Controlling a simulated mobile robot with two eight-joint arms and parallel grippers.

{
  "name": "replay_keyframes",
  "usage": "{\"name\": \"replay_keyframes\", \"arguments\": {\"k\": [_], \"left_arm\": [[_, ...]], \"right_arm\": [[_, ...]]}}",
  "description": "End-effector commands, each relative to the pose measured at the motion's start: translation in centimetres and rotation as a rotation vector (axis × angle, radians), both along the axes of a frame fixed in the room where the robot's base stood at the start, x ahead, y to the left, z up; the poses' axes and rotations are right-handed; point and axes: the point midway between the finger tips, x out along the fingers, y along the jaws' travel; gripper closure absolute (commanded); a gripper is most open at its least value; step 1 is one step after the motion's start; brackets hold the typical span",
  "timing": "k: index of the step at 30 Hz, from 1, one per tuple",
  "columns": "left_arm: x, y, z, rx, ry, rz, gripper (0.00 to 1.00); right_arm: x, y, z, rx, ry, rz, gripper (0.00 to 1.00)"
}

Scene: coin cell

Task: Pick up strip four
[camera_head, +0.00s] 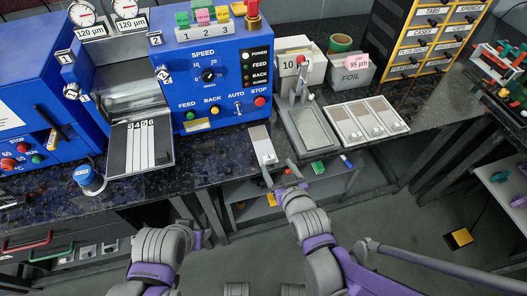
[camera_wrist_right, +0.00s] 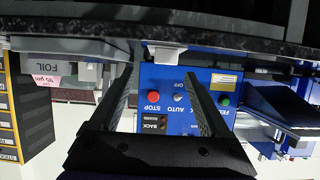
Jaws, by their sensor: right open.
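Several pale strips lie side by side on a dark tray (camera_head: 168,150) in front of the blue machine, in the head view. Small numbers 3 to 6 show at their far ends, and strip four (camera_head: 134,150) is among them. My right gripper (camera_head: 283,176) is open and empty, near the bench's front edge and well to the right of the strips. In the right wrist view its two fingers (camera_wrist_right: 160,80) are spread, with the upside-down machine panel behind. The strips are not clearly visible there. My left arm shows at the bottom, but its gripper does not.
A pale plate (camera_head: 262,145) lies at the bench edge just beyond my right gripper. A grey tray (camera_head: 308,128) and white panels (camera_head: 368,118) are to its right. A blue machine (camera_head: 212,75) rises behind.

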Motion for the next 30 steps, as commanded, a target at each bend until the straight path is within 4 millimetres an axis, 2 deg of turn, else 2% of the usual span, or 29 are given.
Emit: {"name": "replay_keyframes", "arguments": {"k": [8, 16, 25, 26, 30], "left_arm": [[0.0, 0.0, -0.4, 0.0, 0.001, 0.0, 0.5], [-0.1, 0.0, -0.9, 0.0, 0.003, 0.0, 0.5], [-0.1, 0.0, -1.0, 0.0, 0.003, 0.0, 0.5], [-0.1, 0.0, -1.0, 0.0, 0.003, 0.0, 0.5], [-0.1, 0.0, -1.0, 0.0, 0.003, 0.0, 0.5]], "right_arm": [[1.8, 0.8, -1.0, -0.001, 0.001, 0.001, 0.2], [4.7, 2.3, -2.7, 0.0, 0.001, 0.0, 0.2], [5.2, 2.5, -2.9, 0.0, 0.001, 0.0, 0.2], [5.2, 2.5, -2.9, 0.0, 0.001, 0.0, 0.22], [5.2, 2.5, -2.9, 0.0, 0.001, 0.0, 0.47]]}}
